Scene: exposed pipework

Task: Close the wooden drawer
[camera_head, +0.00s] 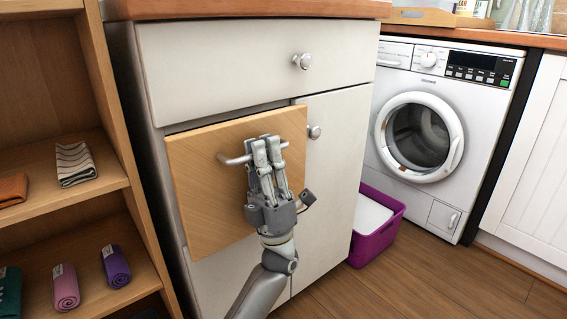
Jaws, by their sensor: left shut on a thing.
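The wooden drawer (205,190) has a light square front, set in the white cabinet (200,62) below a plain white drawer. Its front seems to stand a little forward of the cabinet face; the exact gap is hard to tell. A grey bar handle (234,160) crosses the upper part of the wooden front. My left gripper (267,152) reaches up from below and is shut on this handle, with its fingers covering the handle's middle. The drawer's inside is hidden. My right gripper is out of view.
A wooden shelf (112,130) with rolled and folded cloths stands close at left. A purple bin (377,241) sits on the floor right of the cabinet, before a white washing machine (450,70). The wooden floor (440,285) at lower right is clear.

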